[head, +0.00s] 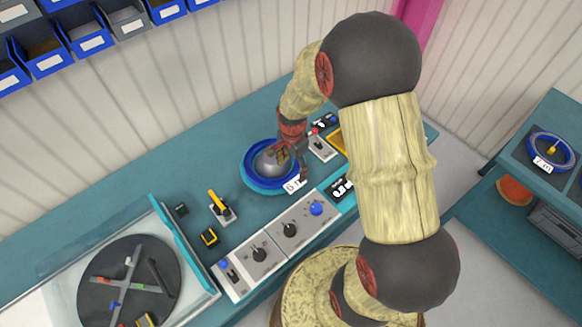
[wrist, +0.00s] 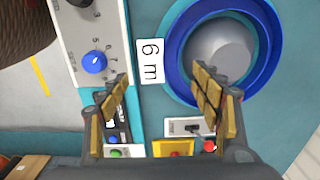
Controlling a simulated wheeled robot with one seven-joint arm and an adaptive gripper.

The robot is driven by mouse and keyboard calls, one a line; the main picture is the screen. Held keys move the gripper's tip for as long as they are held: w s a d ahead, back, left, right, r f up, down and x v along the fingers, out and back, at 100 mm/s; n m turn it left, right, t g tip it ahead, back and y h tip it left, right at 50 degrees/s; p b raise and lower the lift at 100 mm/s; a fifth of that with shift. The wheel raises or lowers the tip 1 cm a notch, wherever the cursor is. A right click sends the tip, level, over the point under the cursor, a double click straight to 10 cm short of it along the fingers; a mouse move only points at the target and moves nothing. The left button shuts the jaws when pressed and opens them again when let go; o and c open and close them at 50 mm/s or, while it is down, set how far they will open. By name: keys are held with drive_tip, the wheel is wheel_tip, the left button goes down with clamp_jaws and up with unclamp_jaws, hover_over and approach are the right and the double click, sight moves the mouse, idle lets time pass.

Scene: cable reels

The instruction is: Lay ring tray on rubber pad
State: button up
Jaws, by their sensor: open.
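A blue ring-shaped tray (head: 250,178) with a grey domed piece (head: 268,164) in its middle and a white "6 m" tag lies on the teal bench; the wrist view shows its blue rim (wrist: 178,75). My gripper (head: 294,166) is open and empty. In the wrist view my gripper (wrist: 163,80) has one finger over the tray's rim and the other outside it, past the tag. Contact cannot be told. A second blue ring (head: 566,166), tagged "7 m", lies on a dark square pad (head: 523,154) on the right-hand bench. I cannot tell which dark surface is the rubber pad.
A control panel (head: 262,253) with knobs and switches runs along the bench front. A yellow-handled lever (head: 220,208) and small switches stand left of the tray. A black turntable (head: 100,293) sits at lower left. Blue bins (head: 90,25) hang on the wall.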

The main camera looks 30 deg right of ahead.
sight(292, 181)
drive_tip(key=shift+f+b, duration=0.55)
drive_tip(key=shift+f, duration=3.3)
drive_tip(key=c, duration=0.3)
clamp_jaws()
drive_tip(key=shift+r+p, duration=0.55)
drive_tip(key=shift+r, duration=0.2)
drive_tip(key=shift+r+p, duration=0.3)
drive_tip(key=shift+r, duration=0.1)
